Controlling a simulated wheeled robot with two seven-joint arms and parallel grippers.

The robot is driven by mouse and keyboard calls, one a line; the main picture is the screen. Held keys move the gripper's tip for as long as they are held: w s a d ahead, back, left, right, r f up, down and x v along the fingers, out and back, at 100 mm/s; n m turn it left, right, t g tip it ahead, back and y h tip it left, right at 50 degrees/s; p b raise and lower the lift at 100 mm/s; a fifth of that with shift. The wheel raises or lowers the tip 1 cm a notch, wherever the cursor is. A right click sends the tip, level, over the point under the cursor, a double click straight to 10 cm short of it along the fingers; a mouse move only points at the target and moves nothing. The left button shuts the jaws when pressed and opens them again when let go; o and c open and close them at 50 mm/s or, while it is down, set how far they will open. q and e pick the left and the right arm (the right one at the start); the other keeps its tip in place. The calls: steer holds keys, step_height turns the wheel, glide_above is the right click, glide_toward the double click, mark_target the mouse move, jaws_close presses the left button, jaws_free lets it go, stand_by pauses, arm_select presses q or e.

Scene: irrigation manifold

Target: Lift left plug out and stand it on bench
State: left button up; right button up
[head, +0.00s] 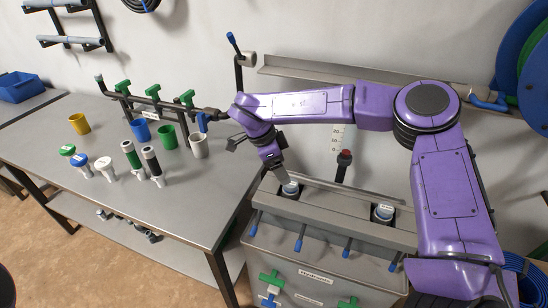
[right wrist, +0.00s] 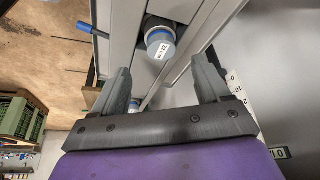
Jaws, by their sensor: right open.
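The left plug (head: 291,188), with a pale blue-grey cap, sits upright in the left opening of the grey tank (head: 330,262). It also shows in the right wrist view (right wrist: 160,45), with a white label, beyond and between the fingertips. My right gripper (head: 283,175) is open and empty, pointing down just over the left plug; its two fingers show apart in the right wrist view (right wrist: 162,78). I cannot tell whether a finger touches the cap. The right plug (head: 383,213) sits in the other opening. The bench (head: 205,183) stands to the left. My left gripper is not in view.
Blue handles (head: 300,240) line the tank's front.

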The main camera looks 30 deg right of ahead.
steer(key=x, duration=0.6)
steer(key=shift+w+f+p, duration=0.15)
steer(key=shift+f+p, duration=0.1)
steer(key=shift+p, duration=0.15)
steer(key=shift+d+f, duration=0.2)
steer(key=shift+f, duration=0.1)
steer(key=c, duration=1.3)
steer(key=shift+o, duration=0.2)
steer(key=shift+r+p, duration=3)
steer(key=shift+p, duration=0.3)
step_height(320, 180, up, 3)
steer(key=p, duration=0.3)
